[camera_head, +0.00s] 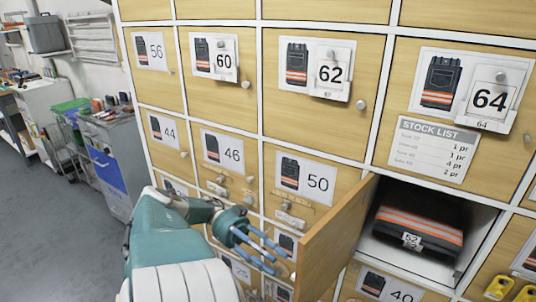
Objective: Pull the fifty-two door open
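The fifty-two door (336,240) is a wooden panel hinged on its left edge, just right of the door marked 50. It stands swung well out, and its front face with the number is turned away from view. Behind it the white compartment (478,240) is open, with a folded dark garment (418,222) with orange stripes and a small number tag inside. My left gripper (277,258) has its blue fingers spread with nothing between them, left of the open door, in front of the lower lockers. My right gripper is out of view.
Closed doors marked 46 (226,160), 50 (306,178), 62 (310,80) and 64 (465,100) surround the opening. Yellow items (498,287) show at the lower right. A grey cabinet (108,165) stands at the left, with clear floor (45,235) before it.

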